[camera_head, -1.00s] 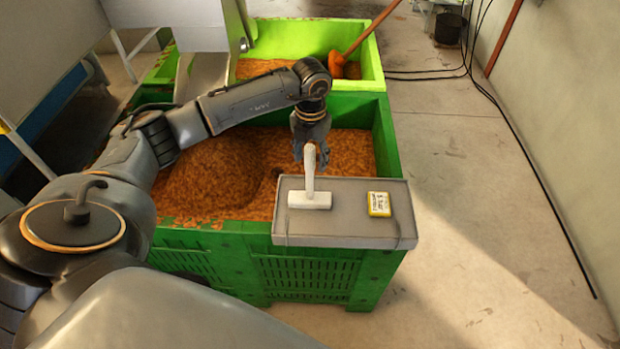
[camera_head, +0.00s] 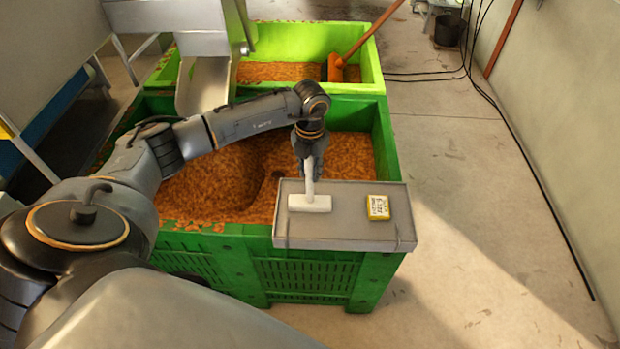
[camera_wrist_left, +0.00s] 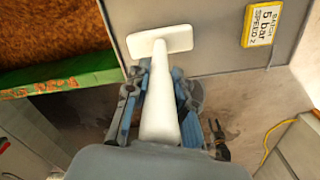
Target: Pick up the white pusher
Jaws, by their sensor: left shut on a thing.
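The white pusher (camera_head: 309,202) has a flat crosswise head and a straight handle. Its head is at the left part of the grey shelf (camera_head: 345,228) on the green crate's near edge; I cannot tell whether it touches the shelf. My left gripper (camera_head: 308,165) is shut on the handle, just beyond the head. In the left wrist view, the pusher (camera_wrist_left: 160,95) runs up between the blue-padded fingers of the left gripper (camera_wrist_left: 160,100), with its head at the top. The far end of the handle is hidden by the gripper. My right gripper is not in view.
A yellow-and-white label block (camera_head: 378,207) is on the shelf, right of the pusher. The green crate (camera_head: 386,150) holds orange-brown pomace. A lime crate (camera_head: 365,70) with an orange-headed tool (camera_head: 336,66) stands behind it, near a metal chute (camera_head: 205,88).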

